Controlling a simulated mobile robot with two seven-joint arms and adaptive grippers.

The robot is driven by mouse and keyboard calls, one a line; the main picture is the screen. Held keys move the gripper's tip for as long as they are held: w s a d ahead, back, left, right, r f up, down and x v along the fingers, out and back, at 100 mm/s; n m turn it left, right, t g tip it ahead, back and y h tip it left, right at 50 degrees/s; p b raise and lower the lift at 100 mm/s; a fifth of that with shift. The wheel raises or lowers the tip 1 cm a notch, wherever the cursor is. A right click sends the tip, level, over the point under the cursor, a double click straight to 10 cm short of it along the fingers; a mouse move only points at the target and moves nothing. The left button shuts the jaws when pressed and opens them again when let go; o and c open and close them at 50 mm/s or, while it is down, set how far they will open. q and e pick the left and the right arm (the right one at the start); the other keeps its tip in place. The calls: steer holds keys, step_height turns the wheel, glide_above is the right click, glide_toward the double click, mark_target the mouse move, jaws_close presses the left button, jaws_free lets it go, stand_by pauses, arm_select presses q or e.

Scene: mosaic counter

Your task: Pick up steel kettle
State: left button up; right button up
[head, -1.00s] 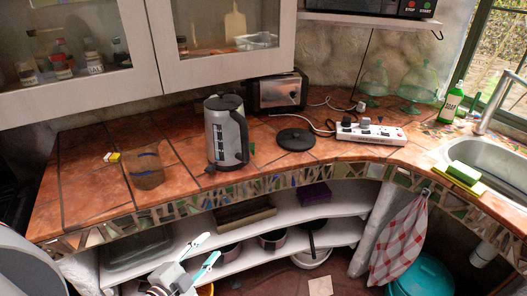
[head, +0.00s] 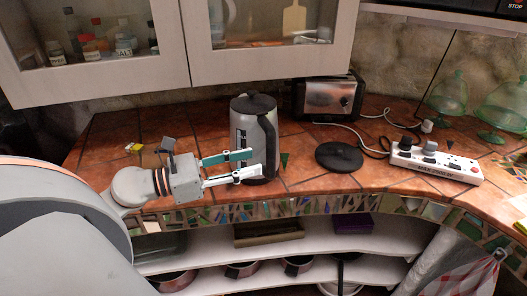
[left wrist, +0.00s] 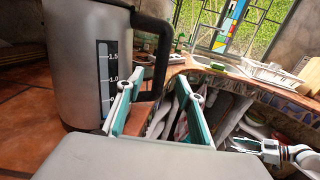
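The steel kettle (head: 250,136) stands upright on the tiled counter, with a black lid and a black handle (head: 268,145) on its right side. My left gripper (head: 256,162) is open in front of the kettle's lower body, fingers pointing right. In the left wrist view the kettle (left wrist: 75,60) fills the left side. Its handle (left wrist: 163,50) curves down toward the gap between the open left fingers (left wrist: 155,95); I cannot tell whether they touch it. My right gripper (left wrist: 262,150) shows small at the lower right of the left wrist view; its opening is unclear.
A toaster (head: 330,97) stands behind the kettle. A round black lid (head: 339,156) and a white power strip (head: 434,162) lie to the right. Cabinets (head: 270,60) hang above.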

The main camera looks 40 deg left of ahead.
mark_target(271, 155)
arm_select(q)
steer(key=shift+w+d+r, duration=0.2)
steer(key=shift+w+d, duration=0.15)
steer(key=shift+d, duration=0.1)
steer(key=shift+w+d+p, duration=0.1)
steer(key=shift+w+p, duration=0.05)
steer(key=shift+p, duration=0.15)
steer(key=p+x, duration=0.1)
steer(key=x, duration=0.3)
steer(key=shift+w+p, duration=0.1)
steer(key=shift+p, duration=0.25)
steer(key=shift+w+d+f, duration=0.2)
steer(key=shift+w, duration=0.3)
arm_select(e)
step_height(271, 155, up, 3)
steer(key=shift+s+r, duration=0.1)
steer(key=shift+s, duration=0.05)
arm_select(q)
steer(key=shift+c, duration=0.4)
jaws_close()
steer(key=shift+r, duration=0.25)
arm_select(e)
steer(key=shift+s+f, duration=0.15)
steer(key=shift+f, duration=0.2)
